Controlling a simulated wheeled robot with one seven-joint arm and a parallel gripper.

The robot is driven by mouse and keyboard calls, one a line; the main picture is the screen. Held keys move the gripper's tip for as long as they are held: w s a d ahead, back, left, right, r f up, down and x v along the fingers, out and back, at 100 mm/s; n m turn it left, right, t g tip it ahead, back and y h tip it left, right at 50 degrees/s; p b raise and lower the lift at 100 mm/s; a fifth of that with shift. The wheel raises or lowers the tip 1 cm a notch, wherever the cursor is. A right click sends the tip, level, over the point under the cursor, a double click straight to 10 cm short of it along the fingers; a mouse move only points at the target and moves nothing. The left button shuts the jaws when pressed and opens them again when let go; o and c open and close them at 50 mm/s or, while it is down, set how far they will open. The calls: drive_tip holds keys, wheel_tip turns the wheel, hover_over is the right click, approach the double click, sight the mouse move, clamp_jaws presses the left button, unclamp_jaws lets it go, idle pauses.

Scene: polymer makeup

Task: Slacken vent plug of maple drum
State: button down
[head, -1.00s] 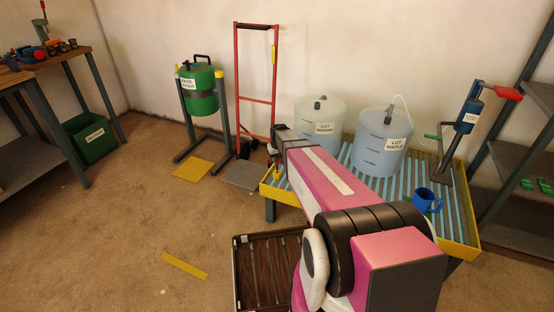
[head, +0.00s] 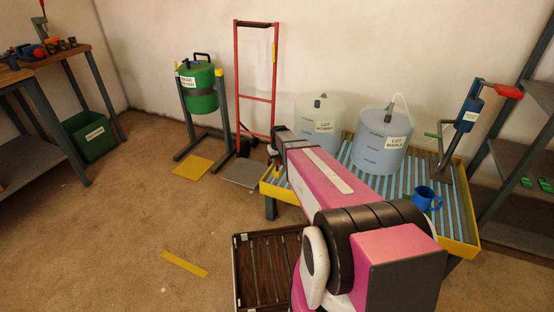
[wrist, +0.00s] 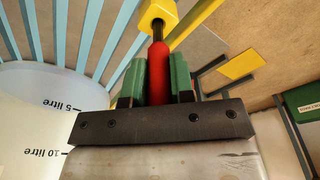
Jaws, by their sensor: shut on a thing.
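The maple drum (head: 383,148) is a translucent bluish drum labelled LOT MAPLE, standing upright on the slatted yellow tray (head: 462,247). A dark fitting (head: 389,115) and a pale hose show on its top; I cannot tell which part is the vent plug. In the wrist view, my gripper (wrist: 158,76) is shut on a red handle (wrist: 158,68) between its green fingers. A dark shaft runs from the handle to a yellow block (wrist: 158,14). In the head view, my arm reaches to the tray's left end, left of both drums, and mostly hides the gripper.
A second pale drum (head: 320,112) stands left of the maple drum. A blue mug (head: 424,199) and a blue pump-like device with a red handle (head: 508,91) are at the tray's right. A red hand truck (head: 238,85) and green drum on a stand (head: 201,92) stand behind left.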

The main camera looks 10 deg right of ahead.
drive_tip(key=shift+f, duration=1.35)
drive_tip(key=c, duration=0.9)
unclamp_jaws()
wheel_tip(320, 180, up, 11)
drive_tip(key=s, duration=0.1)
drive_tip(key=shift+s+d+f, duration=0.15)
drive_tip(key=shift+s, duration=0.15)
drive_tip(key=s+r+m+g, duration=0.1)
drive_tip(key=s+r, duration=0.1)
drive_tip(key=s, duration=1)
drive_tip(key=s+r+m, duration=0.1)
drive_tip(key=s+r, duration=0.1)
drive_tip(key=s, duration=1.1)
drive_tip(key=shift+r+g, duration=0.4)
